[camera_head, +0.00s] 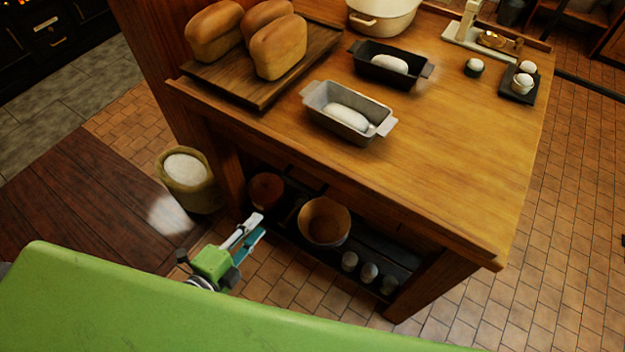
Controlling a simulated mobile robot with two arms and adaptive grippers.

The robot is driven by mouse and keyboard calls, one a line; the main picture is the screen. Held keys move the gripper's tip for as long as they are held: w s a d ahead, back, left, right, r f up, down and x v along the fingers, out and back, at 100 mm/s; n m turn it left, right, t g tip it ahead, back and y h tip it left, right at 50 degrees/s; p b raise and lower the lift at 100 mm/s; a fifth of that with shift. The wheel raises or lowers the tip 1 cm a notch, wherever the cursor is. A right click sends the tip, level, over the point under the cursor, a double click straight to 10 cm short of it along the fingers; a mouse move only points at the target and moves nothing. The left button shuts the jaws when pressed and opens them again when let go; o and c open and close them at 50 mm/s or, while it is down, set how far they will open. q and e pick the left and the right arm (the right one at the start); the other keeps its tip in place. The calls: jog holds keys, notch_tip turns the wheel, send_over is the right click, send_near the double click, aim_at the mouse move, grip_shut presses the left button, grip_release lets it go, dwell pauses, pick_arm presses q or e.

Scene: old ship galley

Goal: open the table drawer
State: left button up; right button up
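The wooden table (455,165) fills the middle and right of the view. Its drawer front (365,205) is the band under the near edge of the top, in shadow. The drawer looks closed, and a dark bar that may be its handle (304,180) shows faintly there. My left gripper (258,224) is low in front of the table, left of centre, with its white and teal fingers pointing up and right toward the table. The fingers look apart with nothing between them. It appears clear of the drawer front. My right gripper is not in view.
A sack of white powder (186,168) stands on the floor by the table's left leg. A wooden bowl (325,222) and several small jars sit on the lower shelf. Bread loaves on a board (262,95) and loaf tins (347,112) are on top. Tiled floor lies right.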

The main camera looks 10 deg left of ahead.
aim_at(295, 182)
pick_arm(q)
notch_tip(295, 182, up, 5)
jog(key=d+m+h, duration=0.2)
jog(key=m, duration=0.1)
jog(key=shift+a+r+p+x, duration=0.15)
jog(key=shift+p+x, duration=0.4)
jog(key=shift+x, duration=3.1)
jog(key=shift+a+r+p+x, duration=0.15)
jog(key=shift+p+x, duration=0.35)
jog(key=shift+x, duration=3.2)
jog(key=shift+w, duration=0.15)
grip_shut()
